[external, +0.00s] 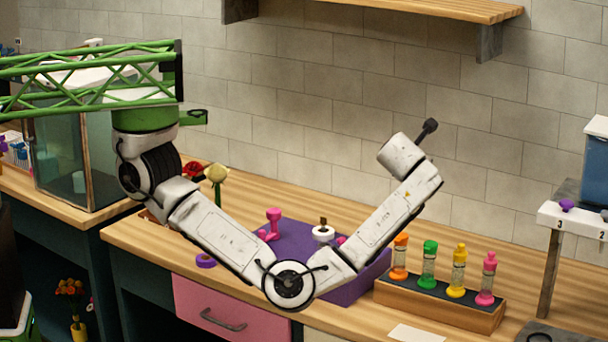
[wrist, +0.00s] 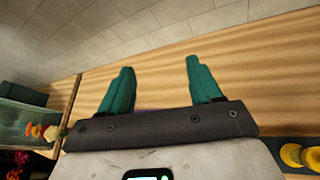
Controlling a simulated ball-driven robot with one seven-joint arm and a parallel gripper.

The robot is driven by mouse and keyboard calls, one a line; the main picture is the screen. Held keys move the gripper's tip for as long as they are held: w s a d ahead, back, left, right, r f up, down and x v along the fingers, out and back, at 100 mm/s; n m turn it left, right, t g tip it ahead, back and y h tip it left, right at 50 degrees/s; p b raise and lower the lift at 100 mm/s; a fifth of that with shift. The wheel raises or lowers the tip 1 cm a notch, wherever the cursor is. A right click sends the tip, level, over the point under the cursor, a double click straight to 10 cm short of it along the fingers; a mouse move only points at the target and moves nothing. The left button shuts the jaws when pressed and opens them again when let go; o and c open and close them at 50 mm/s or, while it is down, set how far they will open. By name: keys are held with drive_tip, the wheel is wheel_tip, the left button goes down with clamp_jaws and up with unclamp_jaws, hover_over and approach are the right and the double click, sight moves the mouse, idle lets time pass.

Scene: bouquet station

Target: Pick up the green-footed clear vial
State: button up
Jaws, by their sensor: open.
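The green-footed clear vial (external: 429,266) stands upright in the wooden rack (external: 437,309), with a green top, a clear middle and a green foot. An orange vial (external: 400,257) is left of it; a yellow vial (external: 457,271) and a pink vial (external: 487,279) are to its right. My gripper (wrist: 157,68) shows two teal fingers spread apart with nothing between them. In the external view my raised wrist is above the rack, up and left of the vials; the fingers cannot be made out there. The green vial is not visible in the wrist view.
A purple ring (external: 205,261) is near the front edge. A glass tank (external: 75,152) stands at far left, a numbered white stand (external: 575,221) at right. A white card (external: 417,333) lies in front.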

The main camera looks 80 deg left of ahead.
drive_tip(key=d+f+g+h, duration=0.2)
drive_tip(key=d+f+h, duration=0.4)
drive_tip(key=d, duration=0.1)
drive_tip(key=h, duration=0.3)
approach(431, 254)
drive_tip(key=a, duration=0.2)
drive_tip(key=shift+g, duration=0.4)
drive_tip(key=x, duration=0.5)
drive_tip(key=shift+w, duration=0.3)
drive_tip(key=shift+w+d+p+x, duration=0.15)
drive_tip(key=shift+p+x, duration=0.1)
drive_tip(key=shift+x, duration=1.3)
drive_tip(key=shift+w+d+p+x, duration=0.15)
drive_tip(key=shift+p+x, duration=0.1)
drive_tip(key=shift+x, duration=1.25)
drive_tip(key=shift+a, duration=0.1)
clamp_jaws()
drive_tip(key=shift+r, duration=0.1)
